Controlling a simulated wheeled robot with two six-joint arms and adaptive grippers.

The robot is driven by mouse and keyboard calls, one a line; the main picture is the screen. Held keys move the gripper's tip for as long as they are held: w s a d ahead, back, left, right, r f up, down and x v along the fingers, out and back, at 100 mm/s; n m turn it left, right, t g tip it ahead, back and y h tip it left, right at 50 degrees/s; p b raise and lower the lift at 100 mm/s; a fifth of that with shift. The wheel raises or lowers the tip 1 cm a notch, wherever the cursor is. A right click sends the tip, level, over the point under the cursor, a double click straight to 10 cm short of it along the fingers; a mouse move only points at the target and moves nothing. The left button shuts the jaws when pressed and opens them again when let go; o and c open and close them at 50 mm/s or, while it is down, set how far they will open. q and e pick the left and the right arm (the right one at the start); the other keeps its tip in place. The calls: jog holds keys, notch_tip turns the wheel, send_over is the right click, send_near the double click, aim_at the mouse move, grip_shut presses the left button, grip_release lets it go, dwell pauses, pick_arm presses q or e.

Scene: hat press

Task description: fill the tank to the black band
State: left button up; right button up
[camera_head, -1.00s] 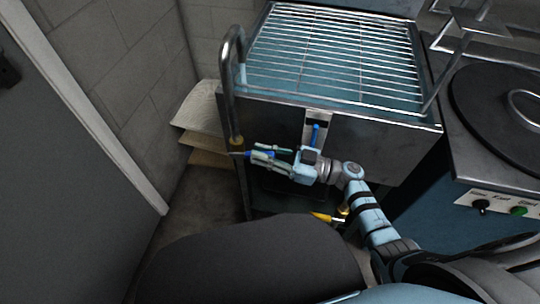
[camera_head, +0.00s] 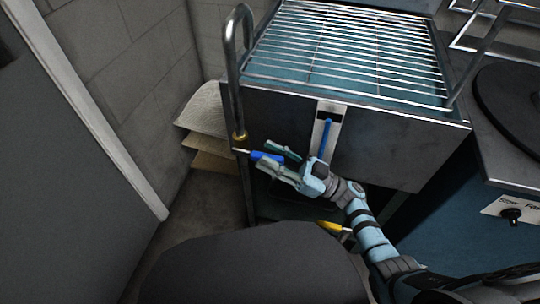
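The metal tank (camera_head: 400,150) has a wire rack on top and bluish water showing beneath it. A gauge plate (camera_head: 335,108) on its front carries a blue column (camera_head: 325,138). The column's top is close under the dark band (camera_head: 331,116); a small gap is hard to tell. A bent pipe tap (camera_head: 232,75) with a brass valve (camera_head: 240,140) stands at the tank's left corner. Its blue lever (camera_head: 266,156) points right. My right gripper (camera_head: 266,154) is open, its fingers above and below the lever; contact is unclear. My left gripper is out of view.
A yellow handle (camera_head: 329,225) sits low under the tank. A cabinet with a dark round plate (camera_head: 512,95) and a knob stands at right. Flat sheets (camera_head: 208,120) lean by the wall at left. Some floor there is clear.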

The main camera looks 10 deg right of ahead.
jog(key=shift+s+d+f, duration=0.2)
jog(key=v, duration=1.1)
jog(key=shift+d, duration=0.2)
